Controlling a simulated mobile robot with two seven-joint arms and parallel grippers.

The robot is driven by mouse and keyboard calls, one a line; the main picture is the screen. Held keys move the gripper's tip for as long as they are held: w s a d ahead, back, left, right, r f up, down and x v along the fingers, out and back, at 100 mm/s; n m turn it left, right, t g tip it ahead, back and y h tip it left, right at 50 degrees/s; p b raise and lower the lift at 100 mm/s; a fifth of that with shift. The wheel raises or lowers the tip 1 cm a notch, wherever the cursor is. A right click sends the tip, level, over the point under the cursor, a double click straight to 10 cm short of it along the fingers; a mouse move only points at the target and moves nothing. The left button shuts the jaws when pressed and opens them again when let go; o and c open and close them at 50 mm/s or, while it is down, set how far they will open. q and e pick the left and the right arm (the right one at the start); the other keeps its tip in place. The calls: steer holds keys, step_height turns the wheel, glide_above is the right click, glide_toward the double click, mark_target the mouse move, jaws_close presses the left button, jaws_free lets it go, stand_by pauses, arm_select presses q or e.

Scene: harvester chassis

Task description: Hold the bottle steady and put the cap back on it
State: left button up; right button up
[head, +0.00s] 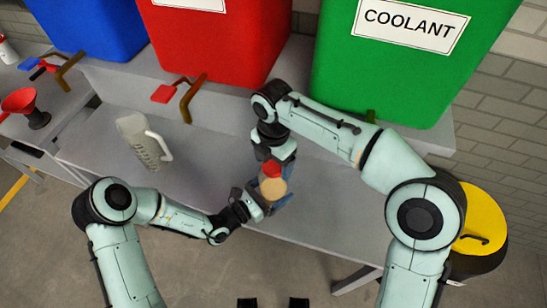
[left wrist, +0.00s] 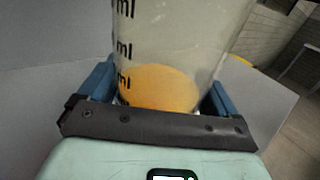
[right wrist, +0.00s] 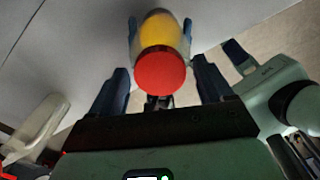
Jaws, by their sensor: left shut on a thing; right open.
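The bottle (head: 273,188) is translucent with ml marks and yellow-orange liquid, seen closely in the left wrist view (left wrist: 180,40). My left gripper (head: 262,200) is shut around its body; its blue fingers show on both sides in the left wrist view. The red cap (head: 271,168) is at the bottle's top end; in the right wrist view the cap (right wrist: 160,72) faces my right gripper. I cannot tell whether it is fully seated. My right gripper (head: 279,154) is open, its fingers (right wrist: 160,80) spread wide on either side of the cap with gaps.
A grey bench (head: 340,205) lies below, clear to the right. A clear measuring jug (head: 145,142) stands on it at left. Blue (head: 85,25), red (head: 220,50) and green (head: 400,90) containers stand behind. A red funnel (head: 20,101) and yellow-lidded drum (head: 483,222) flank the bench.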

steer(key=c, duration=1.1)
steer(key=m, duration=1)
steer(key=shift+m, duration=0.3)
steer(key=m, duration=0.6)
steer(key=shift+m, duration=0.4)
steer(key=m, duration=0.5)
steer(key=o, duration=1.3)
steer(key=shift+c, duration=0.2)
step_height(320, 180, up, 12)
